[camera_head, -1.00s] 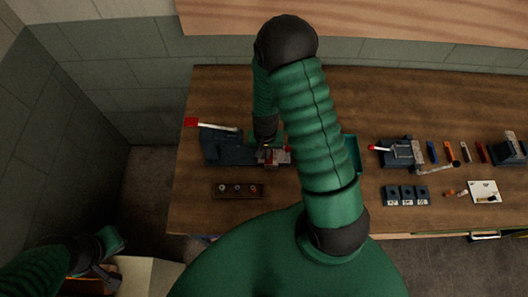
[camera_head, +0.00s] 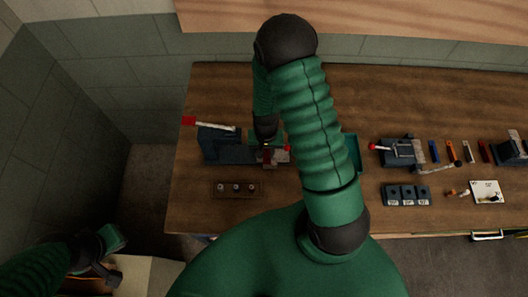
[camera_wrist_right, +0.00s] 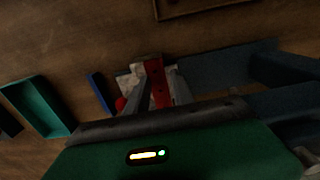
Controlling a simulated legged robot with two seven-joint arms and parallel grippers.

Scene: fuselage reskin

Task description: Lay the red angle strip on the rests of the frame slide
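The red angle strip (camera_wrist_right: 155,82) lies between the two grey fingers of my right gripper (camera_wrist_right: 162,86), which press close on both its sides. In the head view, the right gripper (camera_head: 267,147) points down over the right end of the dark blue-grey frame slide (camera_head: 228,153), largely behind my own arm. In the wrist view, the strip is over a pale speckled block (camera_wrist_right: 127,83); I cannot tell whether it touches the rests. The slide's body (camera_wrist_right: 225,70) extends to the right there. My left gripper (camera_head: 106,271) hangs at the lower left, away from the table.
A lever with a red end (camera_head: 188,121) stands at the slide's left. A brown holder (camera_head: 237,188) sits in front. A teal tray (camera_head: 352,153) is right of my arm. Further right are another fixture (camera_head: 398,152), blue blocks (camera_head: 404,194) and a white card (camera_head: 486,191).

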